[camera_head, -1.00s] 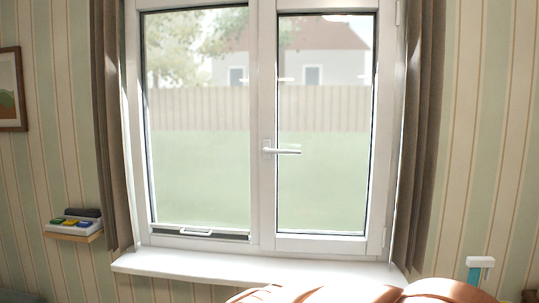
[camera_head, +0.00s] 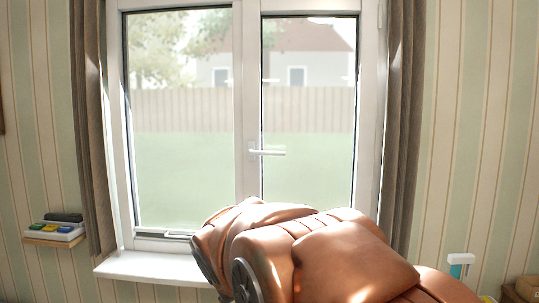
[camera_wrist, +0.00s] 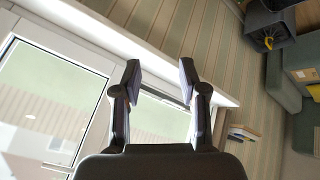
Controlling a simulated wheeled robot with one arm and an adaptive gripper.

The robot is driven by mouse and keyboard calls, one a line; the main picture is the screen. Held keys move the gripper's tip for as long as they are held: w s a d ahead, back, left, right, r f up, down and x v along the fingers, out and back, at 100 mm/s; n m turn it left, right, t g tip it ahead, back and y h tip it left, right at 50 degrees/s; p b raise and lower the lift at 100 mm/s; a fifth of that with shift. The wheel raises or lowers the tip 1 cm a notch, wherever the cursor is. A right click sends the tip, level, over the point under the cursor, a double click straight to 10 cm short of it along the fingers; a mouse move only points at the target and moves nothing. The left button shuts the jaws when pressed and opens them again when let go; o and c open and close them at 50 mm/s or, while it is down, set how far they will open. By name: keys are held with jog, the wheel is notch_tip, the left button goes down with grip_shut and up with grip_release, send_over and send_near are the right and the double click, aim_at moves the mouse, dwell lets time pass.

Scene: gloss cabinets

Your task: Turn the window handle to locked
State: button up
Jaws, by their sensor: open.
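The white window handle (camera_head: 266,152) is on the middle upright of the window frame (camera_head: 247,100) in the head view. Its lever lies level and points right. My copper-coloured arm rises in front of the window's lower right part, below the handle. My gripper (camera_wrist: 160,76) shows in the wrist view with its two dark fingers apart and nothing between them. In that tilted view the window glass (camera_wrist: 50,95) is to the left and behind the fingers. The gripper is not distinct in the head view.
A white sill (camera_head: 150,267) runs under the window, partly hidden by my arm. Brown curtains (camera_head: 92,130) hang at both sides. A small wall shelf (camera_head: 55,240) with coloured items is at left. A teal and white object (camera_head: 459,264) stands at lower right.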

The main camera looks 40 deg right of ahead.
jog(key=w+d+r+n+t+h, duration=0.1)
jog(key=w+d+r+n+t, duration=0.25)
jog(key=w+d+r, duration=0.55)
jog(key=w+d+r+n+t+h, duration=0.15)
jog(key=w+d+r+t, duration=0.3)
jog(key=d+r, duration=0.65)
jog(key=w+d+r+n+t+h, duration=0.1)
jog(key=w+d+r+n+t, duration=0.3)
jog(key=r, duration=1)
jog(key=n+y+p, duration=0.1)
jog(key=n+y, duration=0.7)
jog(key=n, duration=0.1)
send_near(275, 154)
jog(key=w, duration=0.4)
jog(key=shift+g, duration=0.3)
jog(key=shift+w+d+f+p, duration=0.15)
jog(key=shift+w+p, duration=0.4)
jog(key=shift+w, duration=1.25)
jog(key=shift+w+f+p, duration=0.2)
jog(key=shift+w+p, duration=0.3)
jog(key=shift+w, duration=1.3)
grip_shut()
